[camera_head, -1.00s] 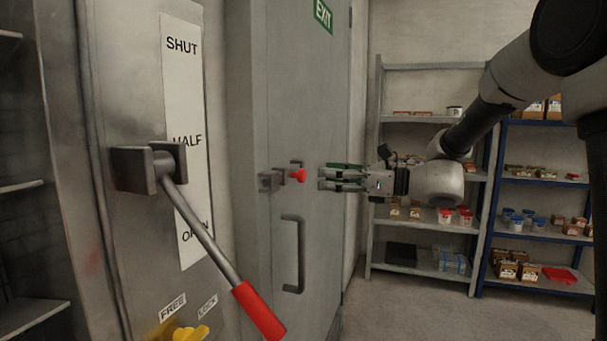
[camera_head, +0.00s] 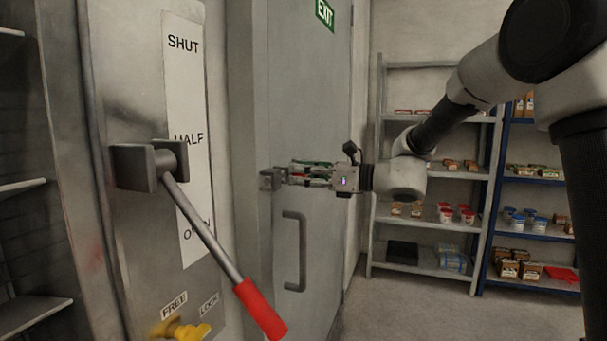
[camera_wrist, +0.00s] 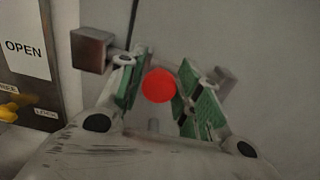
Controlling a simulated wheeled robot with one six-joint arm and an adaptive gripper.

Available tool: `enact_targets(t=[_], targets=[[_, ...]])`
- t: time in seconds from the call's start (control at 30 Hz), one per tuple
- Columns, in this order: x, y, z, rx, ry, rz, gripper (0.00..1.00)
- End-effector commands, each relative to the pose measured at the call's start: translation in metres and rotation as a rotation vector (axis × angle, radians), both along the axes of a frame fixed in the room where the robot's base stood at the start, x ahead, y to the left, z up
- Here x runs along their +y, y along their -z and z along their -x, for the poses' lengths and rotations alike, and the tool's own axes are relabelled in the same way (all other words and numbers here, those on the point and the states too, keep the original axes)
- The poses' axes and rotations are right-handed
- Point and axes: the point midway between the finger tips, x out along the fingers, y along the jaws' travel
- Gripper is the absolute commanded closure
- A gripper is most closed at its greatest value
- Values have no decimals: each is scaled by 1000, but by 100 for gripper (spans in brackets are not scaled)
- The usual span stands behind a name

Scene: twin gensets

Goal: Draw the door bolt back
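The grey door (camera_head: 300,100) carries a bolt with a red knob; the knob (camera_wrist: 159,85) shows as a red ball in the wrist view. My gripper (camera_head: 296,174) is at the bolt, its green-padded fingers on either side of the knob. In the wrist view my gripper (camera_wrist: 157,92) is open, with a gap seen between the knob and at least the left finger. The bolt's grey keeper block (camera_head: 271,180) sits at the door's left edge, and it also shows in the wrist view (camera_wrist: 91,49). My fingers mostly hide the bolt in the head view.
A grey pull handle (camera_head: 294,252) is below the bolt. A steel panel with a red-gripped lever (camera_head: 260,308) and a yellow knob (camera_head: 190,331) stands at left. Shelves (camera_head: 430,265) with goods stand at right. Floor before them is clear.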

Motion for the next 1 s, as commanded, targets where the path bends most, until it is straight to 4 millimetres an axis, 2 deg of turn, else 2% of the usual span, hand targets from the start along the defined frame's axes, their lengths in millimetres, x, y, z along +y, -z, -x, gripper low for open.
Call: enact_targets(t=[0.03, 0.13, 0.17, 0.33, 0.5, 0.63, 0.97, 1.0], targets=[[0, 0, 0, 0, 0, 0, 81], [0, 0, 0, 0, 0, 0, 99], [0, 0, 0, 0, 0, 0, 100], [-2, 0, -5, 0, 0, 0, 100], [-13, 1, -35, 0, 2, 0, 100], [-19, 1, -52, 0, 1, 0, 100], [-21, 0, -57, -1, 5, -1, 100], [-22, -1, -58, -1, 6, -1, 67]])
